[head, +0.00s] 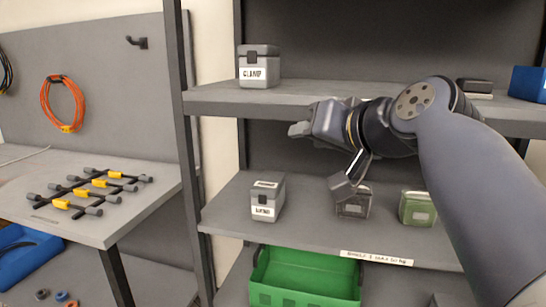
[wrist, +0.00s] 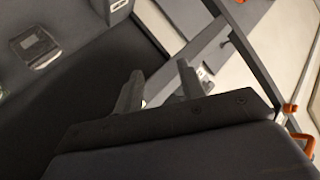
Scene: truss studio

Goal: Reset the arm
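My arm reaches in from the right in the head view. My gripper (head: 302,129) points left in front of the rack, near the height of the upper shelf. In the wrist view my gripper's two dark fingers (wrist: 160,84) stand apart with nothing visible between them. The gripper is open and empty. It looks clear of the boxes, though its distance to the shelf edge is hard to judge.
A grey box labelled CLAMP (head: 259,67) stands on the upper shelf (head: 215,97). Below are another grey box (head: 267,201), a dark box (head: 353,206), a green box (head: 417,209) and a green crate (head: 305,296). A table (head: 110,226) stands left. My arm hides part of the rack.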

